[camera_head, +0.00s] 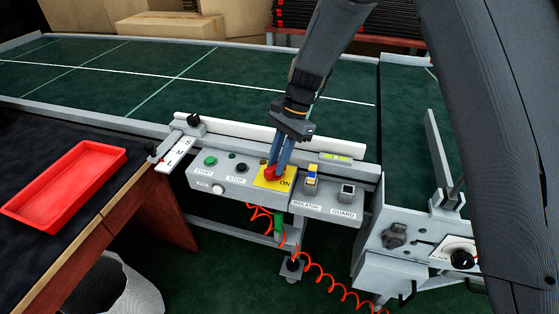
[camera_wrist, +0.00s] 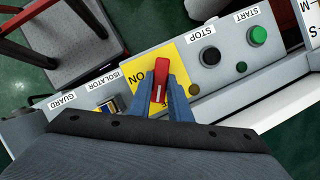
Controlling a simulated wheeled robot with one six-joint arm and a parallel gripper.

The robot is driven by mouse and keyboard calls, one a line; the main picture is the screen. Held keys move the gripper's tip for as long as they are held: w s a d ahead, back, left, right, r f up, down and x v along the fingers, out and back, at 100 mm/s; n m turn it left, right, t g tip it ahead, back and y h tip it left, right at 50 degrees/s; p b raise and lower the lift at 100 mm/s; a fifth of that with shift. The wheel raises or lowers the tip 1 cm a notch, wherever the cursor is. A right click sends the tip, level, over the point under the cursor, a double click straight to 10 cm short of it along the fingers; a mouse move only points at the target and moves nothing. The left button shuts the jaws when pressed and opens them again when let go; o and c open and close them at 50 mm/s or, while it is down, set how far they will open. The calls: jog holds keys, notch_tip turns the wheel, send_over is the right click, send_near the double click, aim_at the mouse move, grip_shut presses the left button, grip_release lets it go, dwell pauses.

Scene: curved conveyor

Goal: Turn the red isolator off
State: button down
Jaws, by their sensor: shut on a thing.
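The red isolator handle (camera_wrist: 159,87) sits on a yellow plate (camera_wrist: 165,55) marked ON in the wrist view. In the head view the red isolator (camera_head: 271,171) shows on the grey control panel, partly covered by the fingers. My gripper (camera_wrist: 162,92) has its two blue fingers on either side of the handle and is shut on it. In the head view my gripper (camera_head: 276,165) reaches down to the panel from above. The handle lies roughly in line with the fingers in the wrist view. The word OFF is not visible.
The panel also carries a green start button (camera_head: 211,160), a black stop button (camera_head: 242,168), a blue-and-yellow switch (camera_head: 312,176) and a guard switch (camera_head: 347,190). A white rail (camera_head: 230,131) runs behind it. A red tray (camera_head: 66,184) lies on the left table. A red coiled cable (camera_head: 318,273) hangs below.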

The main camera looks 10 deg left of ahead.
jog(key=n, duration=0.2)
jog(key=n+h, duration=0.1)
jog(key=n, duration=0.1)
jog(key=n+g+h, duration=0.1)
jog(key=n, duration=0.1)
jog(key=shift+s+a, duration=0.1)
jog(key=shift+a, duration=0.2)
jog(key=shift+n+h, duration=0.3)
jog(key=shift+n, duration=0.1)
jog(key=c, duration=1.6)
grip_release()
jog(key=shift+s, duration=0.1)
jog(key=shift+c, duration=0.2)
jog(key=shift+w+r, duration=0.1)
jog(key=shift+w, duration=0.1)
